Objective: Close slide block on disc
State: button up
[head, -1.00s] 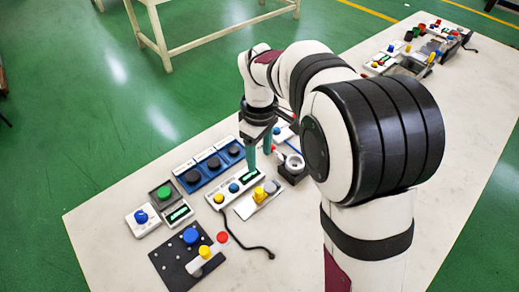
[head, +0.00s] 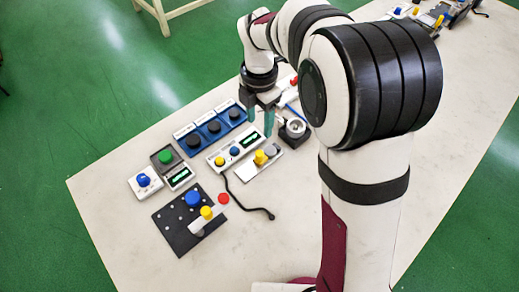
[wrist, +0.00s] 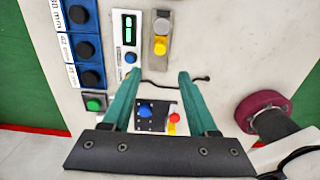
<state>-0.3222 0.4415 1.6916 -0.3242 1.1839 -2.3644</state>
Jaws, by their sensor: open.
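The slide unit is a pale flat plate (head: 251,174) with a yellow block (head: 261,157) and a grey disc (head: 272,151) beside it at its far-right end. In the wrist view the yellow block (wrist: 160,46) sits just below the grey disc (wrist: 162,25), with the plate (wrist: 158,64) running below them. The block does not cover the disc. My gripper (head: 260,122) is open and empty, just beyond the slide unit in the head view. In the wrist view its two green fingers (wrist: 158,74) stand apart, the tips lower in the picture than the yellow block.
A white panel with a display (head: 237,152) stands left of the slide unit. A blue panel with black knobs (head: 214,128) lies further left. A round-topped device (head: 295,128) stands right. A dark board with blue knob (head: 192,199) is nearer. A black cable (head: 250,208) curls on the table.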

aim_at(260, 153)
notch_tip(260, 153, down, 14)
jog(key=shift+f, duration=0.1)
grip_shut()
dwell(0.3)
